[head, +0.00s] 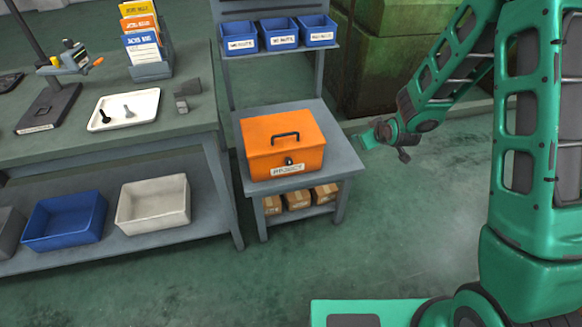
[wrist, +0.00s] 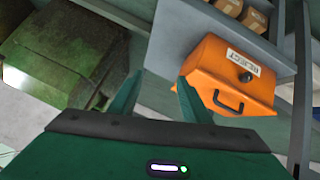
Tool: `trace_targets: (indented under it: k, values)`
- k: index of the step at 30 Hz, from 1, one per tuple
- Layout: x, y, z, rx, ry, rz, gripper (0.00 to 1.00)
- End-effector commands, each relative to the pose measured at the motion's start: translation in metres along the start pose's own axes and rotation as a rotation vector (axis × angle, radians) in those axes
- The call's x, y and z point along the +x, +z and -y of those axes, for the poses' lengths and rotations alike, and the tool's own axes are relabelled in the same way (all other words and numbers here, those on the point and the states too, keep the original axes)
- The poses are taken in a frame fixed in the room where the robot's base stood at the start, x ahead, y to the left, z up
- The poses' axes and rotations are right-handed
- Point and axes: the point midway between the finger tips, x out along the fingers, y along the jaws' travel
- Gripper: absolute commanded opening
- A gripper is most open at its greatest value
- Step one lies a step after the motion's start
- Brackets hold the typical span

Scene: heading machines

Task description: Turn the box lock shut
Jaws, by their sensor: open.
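The orange box (head: 258,137) stands with its lid down on a small grey table. It has a black handle on top, a label on the front, and a small dark lock (head: 288,160) above that label. In the wrist view the orange box (wrist: 215,70) lies to the right, tilted in the picture, and its lock (wrist: 246,76) shows as a dark round knob. My gripper (head: 362,139) is to the right of the box, apart from it. In the wrist view my gripper's fingers (wrist: 160,100) are spread and hold nothing. The way the lock is turned is too small to tell.
The small table (head: 335,152) has bare room around the box and carries cardboard boxes (head: 298,199) on its lower shelf. Blue bins (head: 282,34) sit on a shelf above. A workbench (head: 150,139) stands left. A green machine (head: 410,60) stands behind. Floor is clear in front.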

Motion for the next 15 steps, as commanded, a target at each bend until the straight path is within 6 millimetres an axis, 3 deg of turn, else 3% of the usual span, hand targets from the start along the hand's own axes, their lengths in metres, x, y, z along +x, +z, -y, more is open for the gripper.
trace_targets:
  k: [1,6,15]
  values:
    - [0.018,-0.002,0.021,-0.026,-0.015,-0.041,0.43]
    - [0.060,-0.011,0.083,-0.095,-0.034,-0.203,0.43]
    - [0.096,0.003,0.185,-0.145,-0.013,-0.469,0.43]
